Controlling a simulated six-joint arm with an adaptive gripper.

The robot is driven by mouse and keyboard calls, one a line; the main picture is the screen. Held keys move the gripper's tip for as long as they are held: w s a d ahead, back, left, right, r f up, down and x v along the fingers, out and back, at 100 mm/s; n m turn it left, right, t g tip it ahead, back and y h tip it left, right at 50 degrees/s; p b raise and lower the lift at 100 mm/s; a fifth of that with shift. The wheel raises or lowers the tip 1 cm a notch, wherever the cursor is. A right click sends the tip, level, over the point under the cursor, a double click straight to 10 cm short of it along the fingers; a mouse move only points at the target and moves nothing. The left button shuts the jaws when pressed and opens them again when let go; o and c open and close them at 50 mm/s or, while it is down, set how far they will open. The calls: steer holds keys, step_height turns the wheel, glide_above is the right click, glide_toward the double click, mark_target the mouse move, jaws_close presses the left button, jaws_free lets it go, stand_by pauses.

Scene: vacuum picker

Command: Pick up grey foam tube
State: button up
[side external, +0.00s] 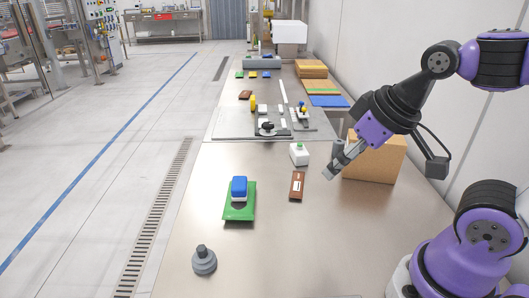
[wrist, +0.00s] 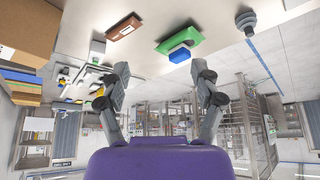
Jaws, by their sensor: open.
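My gripper (side external: 333,164) is open and empty, above the table in front of the cardboard box. Its two fingers stand well apart in the wrist view (wrist: 160,72), with nothing between them. A long grey roll-like shape (side external: 263,63) lies at the far end of the table and may be the grey foam tube; it is too small to be sure. A grey stepped round piece (side external: 204,262) stands at the near left of the table and also shows in the wrist view (wrist: 246,20). My gripper is apart from both.
A green board (side external: 239,212) bears a blue-and-white block (side external: 239,188). A brown bar (side external: 297,186) and a white container (side external: 299,154) lie near my gripper. The cardboard box (side external: 375,160) stands behind it. A grey plate (side external: 235,122) bears several parts. The near table is mostly clear.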

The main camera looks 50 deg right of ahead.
steer(key=w+d+r+n, duration=0.1)
steer(key=w+d+r, duration=0.2)
steer(key=w, duration=0.5)
steer(key=n+g+y, duration=0.2)
steer(key=n, duration=0.2)
glide_above(340, 141)
steer(key=s+d, duration=0.1)
steer(key=s, duration=0.1)
step_height(340, 141, down, 12)
steer(key=shift+x, duration=3.45)
steer(key=c, duration=1)
